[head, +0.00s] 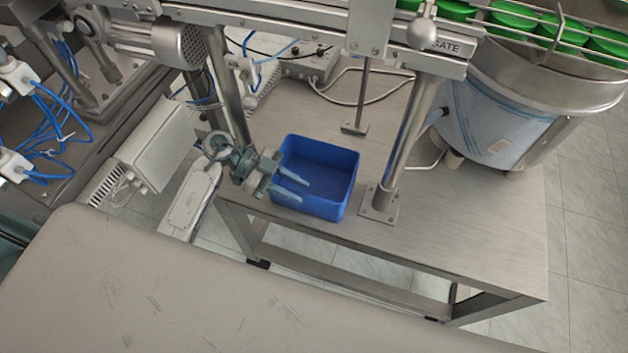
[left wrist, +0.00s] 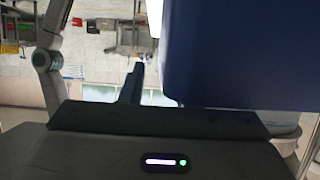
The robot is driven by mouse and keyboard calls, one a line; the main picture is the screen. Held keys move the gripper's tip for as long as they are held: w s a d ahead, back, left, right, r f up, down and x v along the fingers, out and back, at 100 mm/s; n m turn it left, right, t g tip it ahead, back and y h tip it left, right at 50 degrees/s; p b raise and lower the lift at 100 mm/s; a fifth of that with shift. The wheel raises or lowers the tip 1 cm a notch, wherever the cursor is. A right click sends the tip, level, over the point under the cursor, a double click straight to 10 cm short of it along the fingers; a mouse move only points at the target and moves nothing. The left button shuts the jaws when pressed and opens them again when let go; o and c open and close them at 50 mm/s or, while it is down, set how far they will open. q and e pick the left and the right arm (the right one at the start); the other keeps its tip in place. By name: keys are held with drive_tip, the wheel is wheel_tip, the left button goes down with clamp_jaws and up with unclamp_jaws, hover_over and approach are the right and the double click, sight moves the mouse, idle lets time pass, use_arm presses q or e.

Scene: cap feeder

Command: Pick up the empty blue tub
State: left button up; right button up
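The blue tub (head: 338,166) stands upright on the metal table, and its visible inside is empty. My left gripper (head: 305,193) is at the tub's near left corner with its fingers apart. In the head view, one finger overlaps the tub's inside and the other overlaps its near wall. In the left wrist view, the tub's blue wall (left wrist: 235,55) fills the upper right, close to the gripper. One finger (left wrist: 131,84) shows left of that wall, and the other is hidden. I cannot tell whether either finger touches the tub. My right gripper is not in view.
A steel post (head: 405,140) with a foot plate stands right of the tub, and a thinner rod (head: 362,95) stands behind it. A feeder bowl (head: 495,120) is at the right, below green caps (head: 515,17). The table (head: 470,235) is clear at front right.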

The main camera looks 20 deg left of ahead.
use_arm(q)
clamp_jaws()
idle(1.4)
